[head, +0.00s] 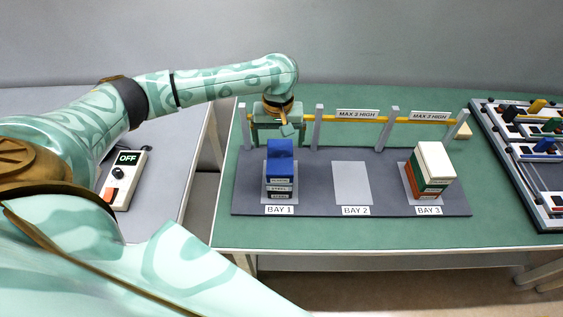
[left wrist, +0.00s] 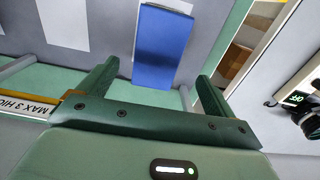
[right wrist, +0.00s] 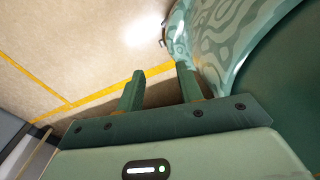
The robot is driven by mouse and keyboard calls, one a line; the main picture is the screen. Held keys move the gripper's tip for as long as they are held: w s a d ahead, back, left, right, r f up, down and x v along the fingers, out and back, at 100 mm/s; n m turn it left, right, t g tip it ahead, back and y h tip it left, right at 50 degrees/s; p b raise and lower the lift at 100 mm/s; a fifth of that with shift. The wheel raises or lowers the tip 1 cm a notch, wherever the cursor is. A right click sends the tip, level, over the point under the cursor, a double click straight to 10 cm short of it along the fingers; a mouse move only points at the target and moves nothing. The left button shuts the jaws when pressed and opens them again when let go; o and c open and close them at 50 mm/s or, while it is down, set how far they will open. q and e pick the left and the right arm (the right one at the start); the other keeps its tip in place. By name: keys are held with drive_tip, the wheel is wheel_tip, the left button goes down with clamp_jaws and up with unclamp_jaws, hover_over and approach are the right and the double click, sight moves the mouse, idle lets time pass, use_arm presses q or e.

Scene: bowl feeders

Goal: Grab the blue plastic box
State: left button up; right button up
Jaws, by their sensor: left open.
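The blue plastic box (head: 281,152) is on top of a stack in bay 1, with dark, labelled pieces below it. In the left wrist view the blue box (left wrist: 164,48) lies ahead, between the lines of the two fingers and apart from them. My left gripper (head: 279,134) is open and empty, pointing down just behind and above the blue box in the head view. Its spread fingers show in the left wrist view (left wrist: 158,70). My right gripper (right wrist: 160,69) shows only in its own wrist view, with a gap between its fingers and nothing in it, above the floor.
Bay 2 (head: 352,183) is empty. Bay 3 holds a stack with a white box (head: 436,160) on top. A yellow rail (head: 345,120) with grey posts and "MAX 3 HIGH" signs runs behind the bays. An OFF switch box (head: 124,180) stands left; a dark rack (head: 520,170) stands right.

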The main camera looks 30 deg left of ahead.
sight(280, 155)
use_arm(q)
drive_tip(key=shift+w+f, duration=0.1)
drive_tip(key=shift+f, duration=0.85)
drive_tip(key=shift+f+b, duration=0.35)
drive_tip(key=shift+f, duration=0.05)
drive_tip(key=f+b, duration=0.3)
drive_tip(key=f, duration=0.2)
drive_tip(key=shift+d, duration=0.2)
use_arm(e)
drive_tip(key=f, duration=0.4)
drive_tip(key=shift+w+a, duration=0.25)
drive_tip(key=shift+w, duration=0.05)
use_arm(q)
drive_tip(key=shift+r, duration=0.1)
drive_tip(key=shift+c, duration=0.3)
drive_tip(key=c, duration=1.2)
use_arm(e)
drive_tip(key=shift+s, duration=0.1)
